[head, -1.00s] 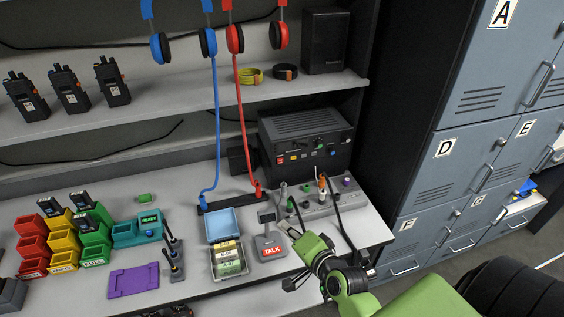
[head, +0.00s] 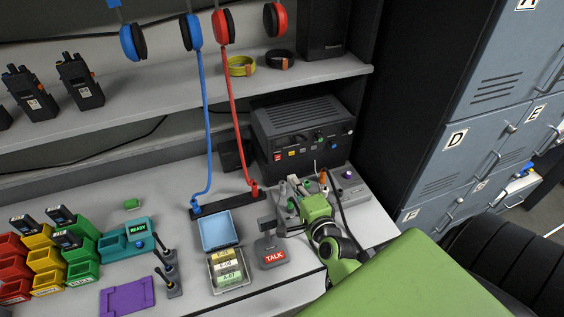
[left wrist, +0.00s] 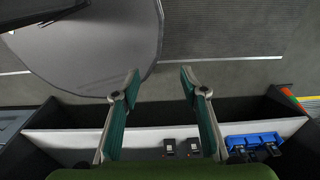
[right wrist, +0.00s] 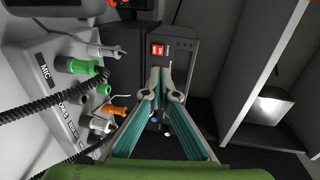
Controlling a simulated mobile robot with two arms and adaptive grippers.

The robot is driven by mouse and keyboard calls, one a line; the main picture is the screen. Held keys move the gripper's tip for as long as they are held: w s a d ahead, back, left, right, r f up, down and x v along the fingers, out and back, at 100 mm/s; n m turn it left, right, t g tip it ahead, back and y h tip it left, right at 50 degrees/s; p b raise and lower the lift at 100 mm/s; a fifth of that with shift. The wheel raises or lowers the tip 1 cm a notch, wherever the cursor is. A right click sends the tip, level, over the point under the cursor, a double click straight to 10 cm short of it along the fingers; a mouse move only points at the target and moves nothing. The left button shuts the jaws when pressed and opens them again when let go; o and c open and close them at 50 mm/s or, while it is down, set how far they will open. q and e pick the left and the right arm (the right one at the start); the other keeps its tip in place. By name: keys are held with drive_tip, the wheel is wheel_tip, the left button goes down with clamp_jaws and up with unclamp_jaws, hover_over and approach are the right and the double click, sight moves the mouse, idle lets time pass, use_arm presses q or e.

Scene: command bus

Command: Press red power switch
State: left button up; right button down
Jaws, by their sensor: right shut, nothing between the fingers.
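The red power switch (right wrist: 158,49) is on the front of a dark box in the right wrist view. In the head view a small red switch (head: 278,156) shows on the left of the front of the black power unit (head: 305,125). My right gripper (right wrist: 163,84) is shut and empty. Its tips point at the box, just below the red switch in the picture; contact cannot be made out. In the head view my right gripper (head: 300,193) is above the desk in front of the unit, its fingers hard to make out. My left gripper (left wrist: 160,79) is open and empty, away from the desk.
A grey panel (right wrist: 62,105) with plugs and coiled cables lies left of my right gripper. The TALK microphone base (head: 270,252) and a clear box (head: 229,268) stand nearby. Red and blue headset cords hang behind. Lockers (head: 470,150) stand right. A blue tray (left wrist: 254,141) shows below my left gripper.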

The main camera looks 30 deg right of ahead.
drive_tip(key=shift+w+f, duration=0.1)
drive_tip(key=shift+w, duration=0.2)
drive_tip(key=b, duration=0.2)
approach(279, 157)
drive_tip(key=w, duration=0.2)
drive_tip(key=x, duration=0.2)
drive_tip(key=b+x, duration=0.1)
drive_tip(key=shift+w+d+f, duration=0.15)
drive_tip(key=shift+w+f, duration=0.1)
drive_tip(key=shift+f, duration=0.2)
drive_tip(key=shift+w+d+b, duration=0.1)
drive_tip(key=shift+w+b, duration=0.2)
drive_tip(key=shift+b, duration=0.05)
use_arm(q)
drive_tip(key=shift+w+f, duration=0.25)
drive_tip(key=shift+f, duration=0.4)
drive_tip(key=shift+w+f, duration=0.3)
drive_tip(key=shift+f, duration=0.3)
drive_tip(key=shift+w+f, duration=0.25)
drive_tip(key=shift+f, duration=0.4)
use_arm(e)
drive_tip(key=shift+w, duration=0.25)
drive_tip(key=shift+d, duration=0.1)
